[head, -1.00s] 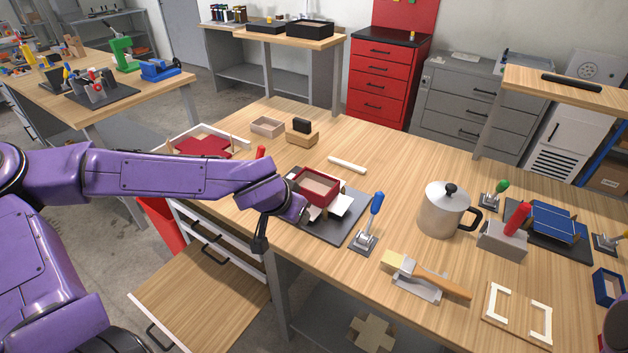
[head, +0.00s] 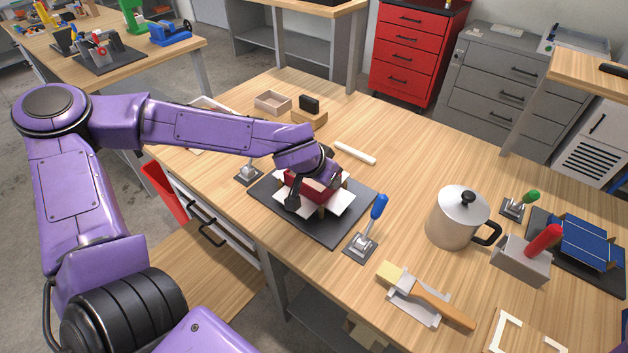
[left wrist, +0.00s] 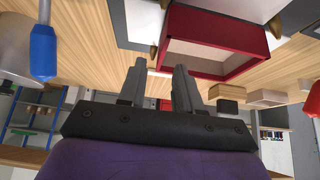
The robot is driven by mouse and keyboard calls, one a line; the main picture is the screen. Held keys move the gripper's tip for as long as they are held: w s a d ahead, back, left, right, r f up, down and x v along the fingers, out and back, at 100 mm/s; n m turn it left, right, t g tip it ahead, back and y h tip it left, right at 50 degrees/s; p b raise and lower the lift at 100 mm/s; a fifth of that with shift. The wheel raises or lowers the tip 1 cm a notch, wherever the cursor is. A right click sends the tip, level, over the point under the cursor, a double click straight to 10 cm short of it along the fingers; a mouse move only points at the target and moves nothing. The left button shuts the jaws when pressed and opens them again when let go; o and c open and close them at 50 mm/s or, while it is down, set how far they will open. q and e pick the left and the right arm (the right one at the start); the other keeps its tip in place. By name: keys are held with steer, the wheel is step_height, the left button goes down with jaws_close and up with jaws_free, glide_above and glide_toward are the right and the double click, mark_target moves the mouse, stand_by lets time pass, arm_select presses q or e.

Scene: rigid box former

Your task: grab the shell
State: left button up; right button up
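The shell, a red open box with a pale inside (head: 316,184), sits among white flaps on a dark base plate (head: 262,203) on the bench. My left gripper (head: 294,201) is at the shell's near left side and partly covers it in the head view. In the left wrist view the left gripper (left wrist: 160,66) has its two fingers apart. The red shell (left wrist: 222,62) shows just past the fingertips, its corner in line with the gap. I cannot tell whether a finger touches it. My right gripper is not in view.
A blue-handled toggle clamp (head: 371,225) stands right of the base plate, and another clamp (head: 249,173) is at its left. A metal pot (head: 457,219) stands further right. A white stick (head: 355,153) and a wooden block with black grip (head: 309,113) lie behind.

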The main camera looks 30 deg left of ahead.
mark_target(315, 184)
arm_select(q)
steer(key=x, duration=0.5)
steer(key=shift+s+a+f, duration=0.15)
steer(key=shift+f, duration=0.1)
jaws_close()
steer(key=shift+r, duration=0.1)
